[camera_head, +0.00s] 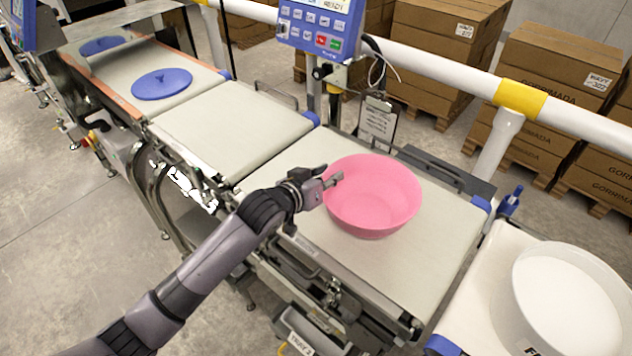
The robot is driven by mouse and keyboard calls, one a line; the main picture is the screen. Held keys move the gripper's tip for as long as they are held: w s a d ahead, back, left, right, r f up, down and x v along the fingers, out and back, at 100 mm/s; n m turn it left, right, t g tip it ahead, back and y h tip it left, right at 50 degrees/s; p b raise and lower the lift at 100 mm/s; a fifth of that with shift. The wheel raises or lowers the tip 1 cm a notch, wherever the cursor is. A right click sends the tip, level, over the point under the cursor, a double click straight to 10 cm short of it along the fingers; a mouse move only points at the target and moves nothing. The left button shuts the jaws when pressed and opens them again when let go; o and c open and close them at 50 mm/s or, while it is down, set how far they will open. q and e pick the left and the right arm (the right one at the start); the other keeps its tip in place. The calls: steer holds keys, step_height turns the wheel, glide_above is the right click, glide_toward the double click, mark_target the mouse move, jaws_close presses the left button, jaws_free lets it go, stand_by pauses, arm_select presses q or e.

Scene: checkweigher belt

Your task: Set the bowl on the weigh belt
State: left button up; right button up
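The pink bowl (374,205) is upright on or just over the light belt section (420,262) right of centre; I cannot tell whether its base touches the belt. My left gripper (334,178) is at the bowl's left rim, its fingertips overlapping the rim in the picture. The fingers are small and seen from the side, so whether they are closed on the rim is unclear. My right gripper is not in view.
An empty belt section (225,127) lies to the left, and beyond it a blue disc (161,83) on another belt. A white tub (562,300) stands at lower right. A control panel (322,24), a clipboard (378,121) and a white rail (435,65) are behind.

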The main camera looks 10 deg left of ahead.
arm_select(q)
steer(key=v, duration=1.1)
steer(key=shift+s+a+b, duration=0.15)
steer(key=shift+s+b, duration=0.15)
